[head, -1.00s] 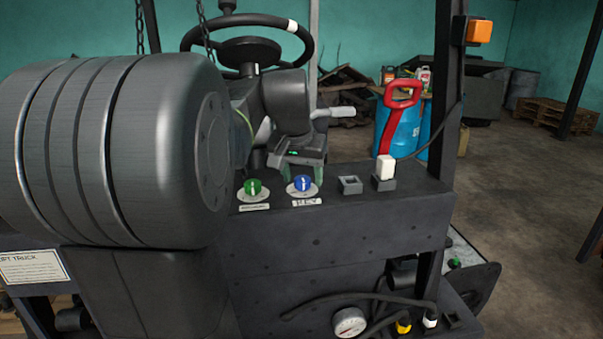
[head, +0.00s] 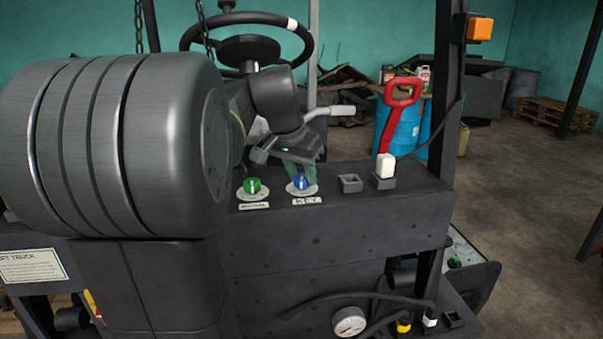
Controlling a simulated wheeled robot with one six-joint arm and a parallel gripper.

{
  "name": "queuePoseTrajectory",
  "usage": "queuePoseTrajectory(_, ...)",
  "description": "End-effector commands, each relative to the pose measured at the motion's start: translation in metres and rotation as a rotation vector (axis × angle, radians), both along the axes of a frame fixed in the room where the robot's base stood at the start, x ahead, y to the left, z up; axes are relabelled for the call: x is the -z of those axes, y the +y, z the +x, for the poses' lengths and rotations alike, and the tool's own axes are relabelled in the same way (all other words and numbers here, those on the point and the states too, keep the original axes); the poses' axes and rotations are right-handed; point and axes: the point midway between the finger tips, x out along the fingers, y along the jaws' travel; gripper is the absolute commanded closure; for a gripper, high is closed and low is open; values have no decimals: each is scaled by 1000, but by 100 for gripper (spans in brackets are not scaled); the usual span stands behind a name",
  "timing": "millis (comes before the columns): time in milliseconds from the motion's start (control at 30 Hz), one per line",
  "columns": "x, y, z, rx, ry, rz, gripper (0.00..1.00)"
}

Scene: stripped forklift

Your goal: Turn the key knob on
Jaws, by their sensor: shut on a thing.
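A blue knob (head: 301,184) sits on a round pale plate on top of the dark panel, with a white label in front whose text is too small to read surely. A green knob (head: 252,186) sits to its left on a similar plate with its own label. My gripper (head: 300,172) comes down from behind and above the blue knob, its body tilted, and its pale green fingers are shut on the knob's top. The fingers partly cover the knob, so its exact turned angle is hard to tell.
A square empty socket (head: 350,183) and a white switch (head: 385,166) stand to the right on the panel (head: 340,230). A red handle (head: 400,110) rises behind them. The steering wheel (head: 250,45) is behind my arm. A gauge (head: 348,321) and cables are below.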

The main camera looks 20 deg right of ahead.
Motion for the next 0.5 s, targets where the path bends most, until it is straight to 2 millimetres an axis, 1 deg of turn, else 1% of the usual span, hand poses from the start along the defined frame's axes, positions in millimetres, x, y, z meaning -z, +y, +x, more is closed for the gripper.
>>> queuePoseTrajectory(500, -1, 1, 3, 477, -1, -2, 89)
